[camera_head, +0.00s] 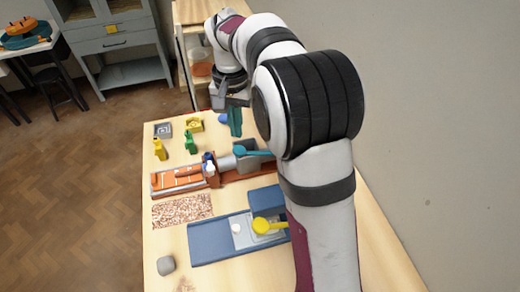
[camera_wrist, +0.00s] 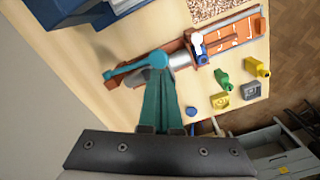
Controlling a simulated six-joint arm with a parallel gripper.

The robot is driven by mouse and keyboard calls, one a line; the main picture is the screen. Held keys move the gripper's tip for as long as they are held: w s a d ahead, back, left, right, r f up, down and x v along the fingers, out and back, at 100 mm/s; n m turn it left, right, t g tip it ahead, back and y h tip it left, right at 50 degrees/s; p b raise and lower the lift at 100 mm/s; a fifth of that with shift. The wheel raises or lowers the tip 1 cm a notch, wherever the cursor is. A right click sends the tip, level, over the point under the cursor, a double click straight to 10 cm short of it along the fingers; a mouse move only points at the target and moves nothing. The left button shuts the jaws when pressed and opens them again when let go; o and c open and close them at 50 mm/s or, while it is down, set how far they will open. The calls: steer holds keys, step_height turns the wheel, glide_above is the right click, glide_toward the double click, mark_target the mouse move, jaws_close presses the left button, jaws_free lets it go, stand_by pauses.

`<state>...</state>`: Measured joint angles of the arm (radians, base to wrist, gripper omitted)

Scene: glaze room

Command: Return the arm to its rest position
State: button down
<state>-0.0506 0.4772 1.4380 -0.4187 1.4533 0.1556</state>
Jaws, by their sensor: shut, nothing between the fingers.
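My gripper (camera_head: 236,132) is over the far part of the table, beyond the grey box with the teal-handled tool. Its teal fingers also show in the wrist view (camera_wrist: 163,80), close together with nothing between them. They point down toward the table. In the wrist view their tips overlap the round end of the teal tool (camera_wrist: 150,60); I cannot tell the gap in height. My white arm with black bands spans the right of the head view and hides part of the table.
A blue tray (camera_head: 208,245) lies nearer. A wall (camera_head: 440,120) runs along the right.

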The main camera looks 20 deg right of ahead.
steer(key=shift+r, duration=0.85)
steer(key=shift+s, duration=0.15)
steer(key=s+a+f+y, duration=0.1)
steer(key=s+f, duration=0.1)
steer(key=s, duration=2.8)
steer(key=shift+s+a+y, duration=0.15)
steer(key=shift+s+y, duration=0.2)
steer(key=shift+y, duration=0.05)
